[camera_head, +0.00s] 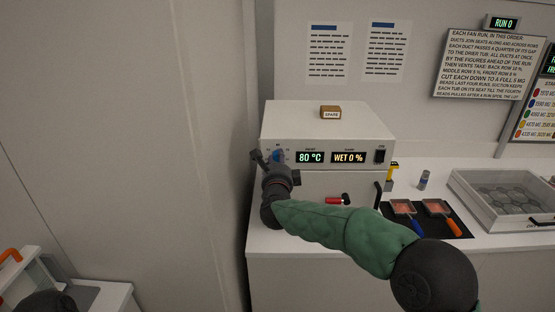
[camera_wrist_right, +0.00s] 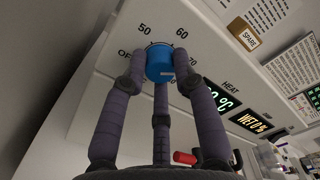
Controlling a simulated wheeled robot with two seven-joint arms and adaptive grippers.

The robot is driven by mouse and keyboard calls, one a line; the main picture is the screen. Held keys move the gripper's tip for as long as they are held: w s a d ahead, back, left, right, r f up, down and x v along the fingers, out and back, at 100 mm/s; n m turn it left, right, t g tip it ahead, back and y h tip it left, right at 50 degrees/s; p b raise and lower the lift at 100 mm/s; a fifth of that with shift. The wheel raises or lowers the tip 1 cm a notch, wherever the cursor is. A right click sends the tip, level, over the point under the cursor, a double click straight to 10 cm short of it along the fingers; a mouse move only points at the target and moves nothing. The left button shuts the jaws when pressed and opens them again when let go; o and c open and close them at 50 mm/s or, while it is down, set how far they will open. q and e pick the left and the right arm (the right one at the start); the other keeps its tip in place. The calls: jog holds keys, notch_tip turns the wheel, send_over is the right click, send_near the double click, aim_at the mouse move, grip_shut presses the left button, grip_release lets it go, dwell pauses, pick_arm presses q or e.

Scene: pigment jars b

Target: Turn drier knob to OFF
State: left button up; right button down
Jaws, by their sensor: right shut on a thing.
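The drier (camera_head: 335,135) is a white box on the counter at the back wall. Its blue knob (camera_head: 278,156) is at the left of the front panel; the knob also shows in the right wrist view (camera_wrist_right: 160,62). OFF, 50 and 60 are legible around it there; a finger partly hides the other marks. A small pale mark shows low on the knob's face. My right gripper (camera_wrist_right: 161,68) is shut on the knob, its fingers around it. The drier's displays (camera_head: 330,157) read 80 °C and WET 0 %.
A SPARE block (camera_head: 330,112) sits on the drier. Right of the drier are a small jar (camera_head: 423,180), a black mat (camera_head: 440,232) with two handled trays, and a clear-lidded case (camera_head: 505,190). A red-handled part (camera_head: 334,201) shows below the panel. A wall stands close to the left.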

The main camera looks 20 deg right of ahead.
jog(key=shift+r+n+p, duration=0.1)
jog(key=shift+n+p, duration=8.85)
jog(key=shift+n, duration=8.55)
jog(key=shift+a, duration=0.1)
jog(key=c, duration=1)
grip_release()
